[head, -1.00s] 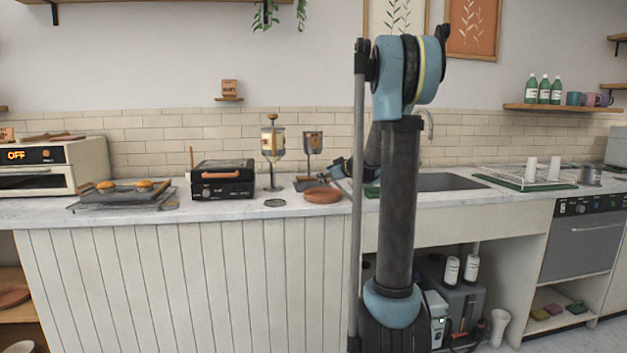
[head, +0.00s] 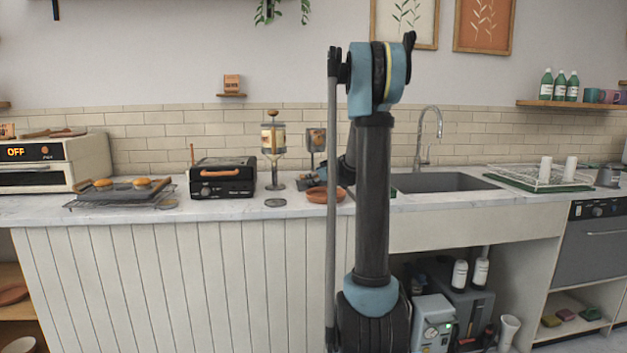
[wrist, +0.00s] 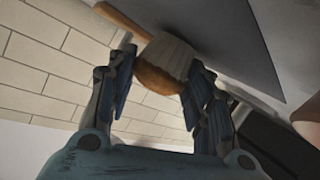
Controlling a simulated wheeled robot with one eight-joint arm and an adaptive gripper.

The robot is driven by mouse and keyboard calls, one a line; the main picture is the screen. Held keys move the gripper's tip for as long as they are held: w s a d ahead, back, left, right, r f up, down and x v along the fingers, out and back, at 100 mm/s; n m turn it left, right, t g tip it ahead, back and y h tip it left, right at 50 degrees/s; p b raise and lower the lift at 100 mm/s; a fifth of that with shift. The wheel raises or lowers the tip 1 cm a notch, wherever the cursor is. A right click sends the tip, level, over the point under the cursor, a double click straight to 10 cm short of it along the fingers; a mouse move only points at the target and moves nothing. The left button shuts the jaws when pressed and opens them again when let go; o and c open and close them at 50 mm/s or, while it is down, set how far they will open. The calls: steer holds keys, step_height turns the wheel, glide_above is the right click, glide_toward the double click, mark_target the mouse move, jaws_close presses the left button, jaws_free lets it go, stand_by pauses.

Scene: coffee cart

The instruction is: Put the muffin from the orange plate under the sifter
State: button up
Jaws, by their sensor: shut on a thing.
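The muffin (wrist: 174,52), with a pale paper cup and browned top, sits between the fingers of my gripper (wrist: 160,74) in the wrist view. The gripper is shut on it. In the head view my gripper is mostly hidden behind my own arm, near the orange plate (head: 317,196). The visible part of that plate looks empty; the arm's rod crosses in front of it. A tall stand with a clear container, apparently the sifter (head: 273,139), stands left of the plate on the counter. A smaller similar device (head: 316,140) stands to its right, and I cannot tell which is the sifter.
A black press with an orange handle (head: 222,180) stands left of the stand. A grey disc (head: 275,202) lies on the counter in front of it. A tray with buns (head: 120,190) and an oven (head: 40,165) are farther left. A sink (head: 440,182) lies right.

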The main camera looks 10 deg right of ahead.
steer(key=shift+d+f, duration=0.2)
steer(key=shift+d, duration=0.1)
steer(key=o, duration=1.1)
steer(key=shift+o, duration=0.2)
steer(key=shift+v, duration=6.05)
